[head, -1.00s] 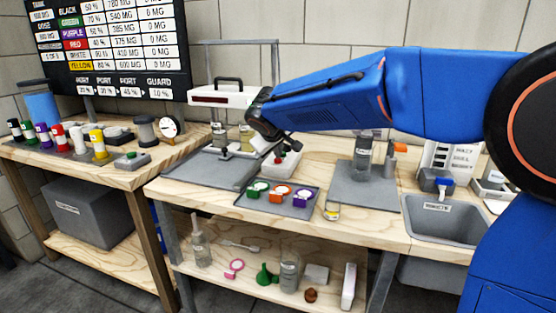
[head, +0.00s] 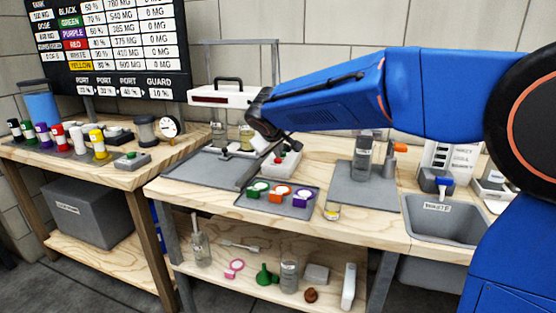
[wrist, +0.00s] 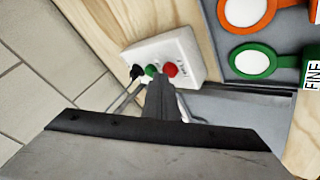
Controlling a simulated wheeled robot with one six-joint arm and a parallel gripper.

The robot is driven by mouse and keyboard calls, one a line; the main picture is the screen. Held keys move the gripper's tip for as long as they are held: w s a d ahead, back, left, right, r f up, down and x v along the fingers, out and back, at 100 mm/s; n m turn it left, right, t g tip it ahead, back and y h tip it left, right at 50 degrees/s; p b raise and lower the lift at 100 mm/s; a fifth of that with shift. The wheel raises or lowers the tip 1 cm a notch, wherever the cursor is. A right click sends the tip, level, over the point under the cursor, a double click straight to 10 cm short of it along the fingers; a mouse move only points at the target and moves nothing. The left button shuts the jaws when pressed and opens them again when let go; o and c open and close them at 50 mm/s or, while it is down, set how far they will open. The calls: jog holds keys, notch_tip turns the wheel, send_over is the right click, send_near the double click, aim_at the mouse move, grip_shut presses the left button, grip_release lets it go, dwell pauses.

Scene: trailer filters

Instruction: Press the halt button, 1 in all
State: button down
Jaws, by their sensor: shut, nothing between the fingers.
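A white control box (wrist: 165,55) carries a red button (wrist: 170,70), a green button (wrist: 151,70) and a black knob (wrist: 136,72). Its lettering is too small to read, so I cannot tell from a label which is the halt button. In the head view the box (head: 290,165) stands on the bench behind the tray of coloured rings, its red button (head: 279,160) on top. My gripper (wrist: 160,84) is shut and empty. Its tip appears beside the red and green buttons in the wrist view; I cannot tell whether it touches either.
A grey tray (head: 300,211) with green, orange and purple ringed pieces lies in front of the box. A grey mat (head: 200,175) is to the left, another mat with a glass vessel (head: 361,160) to the right. A sink (head: 440,228) is at the far right.

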jog(key=shift+r, duration=0.65)
notch_tip(320, 180, up, 5)
dwell(0.6)
dwell(0.5)
